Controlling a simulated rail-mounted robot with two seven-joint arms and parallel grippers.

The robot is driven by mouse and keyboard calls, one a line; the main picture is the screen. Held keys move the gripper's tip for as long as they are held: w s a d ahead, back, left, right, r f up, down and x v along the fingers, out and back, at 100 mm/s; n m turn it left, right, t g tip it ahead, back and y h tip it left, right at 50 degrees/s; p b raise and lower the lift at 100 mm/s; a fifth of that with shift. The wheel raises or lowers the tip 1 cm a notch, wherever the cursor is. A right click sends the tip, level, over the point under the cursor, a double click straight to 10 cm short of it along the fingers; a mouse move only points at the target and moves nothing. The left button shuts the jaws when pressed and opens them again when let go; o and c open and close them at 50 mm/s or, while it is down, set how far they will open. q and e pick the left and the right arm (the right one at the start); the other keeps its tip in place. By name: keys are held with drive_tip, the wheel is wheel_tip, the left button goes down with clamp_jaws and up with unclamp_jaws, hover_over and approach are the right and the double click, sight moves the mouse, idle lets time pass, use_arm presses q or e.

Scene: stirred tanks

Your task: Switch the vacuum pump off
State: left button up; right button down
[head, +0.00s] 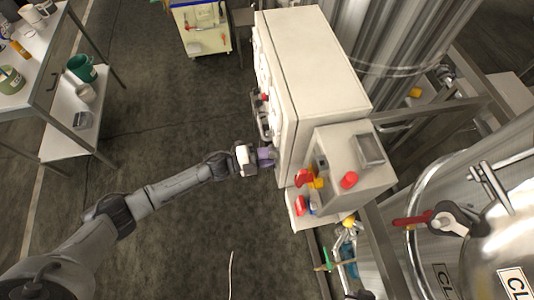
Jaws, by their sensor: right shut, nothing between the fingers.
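A large pale cabinet (318,60) stands right of centre, its front face turned to the left. A smaller pale box (335,147) adjoins its near end, with a red round button (349,180), a grey panel and small red and yellow parts. I cannot tell which part is the vacuum pump or its switch. My right gripper (268,157) is shut and empty, close to the near lower part of the cabinet's front face. I cannot tell whether it touches the face. The fingertips are small and partly lost against the cabinet. My left gripper is not in view.
Steel tanks and pipes fill the right side, with a red-handled valve (412,220). A table (38,65) with a lower shelf holding a green container (82,68) stands at left. A cart (200,38) stands at the back. The dark floor between is clear.

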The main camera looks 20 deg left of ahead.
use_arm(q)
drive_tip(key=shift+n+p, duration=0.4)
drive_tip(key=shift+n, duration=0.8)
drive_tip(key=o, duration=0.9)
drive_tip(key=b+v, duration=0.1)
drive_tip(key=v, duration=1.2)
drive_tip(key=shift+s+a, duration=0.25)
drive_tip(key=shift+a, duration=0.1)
